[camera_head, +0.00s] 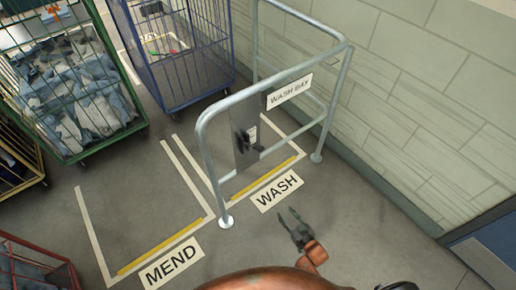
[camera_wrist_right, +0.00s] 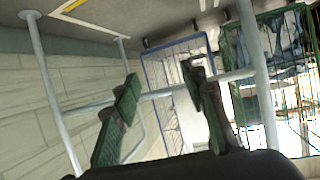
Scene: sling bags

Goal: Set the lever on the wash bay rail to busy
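The wash bay rail (camera_head: 338,85) is a grey tubular frame standing on the floor beside the wall. A grey panel (camera_head: 243,162) on its near side carries a black lever (camera_head: 254,146) and a small white label (camera_head: 252,133), too small to read. The lever's handle sticks out toward the lower right; I cannot tell which setting it marks. My right gripper (camera_head: 289,214) is open and empty, in front of the rail and apart from the lever. Its two spread fingers (camera_wrist_right: 162,88) show in the right wrist view, with rail tubes (camera_wrist_right: 50,80) beyond. My left gripper is not in view.
A "WASH BAY" sign (camera_head: 290,90) hangs on the rail. Floor plates read WASH (camera_head: 277,191) and MEND (camera_head: 172,266). A green cage cart (camera_head: 68,152) with cloth and a blue cage cart (camera_head: 190,92) stand at left and back. The floor around my right gripper is clear.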

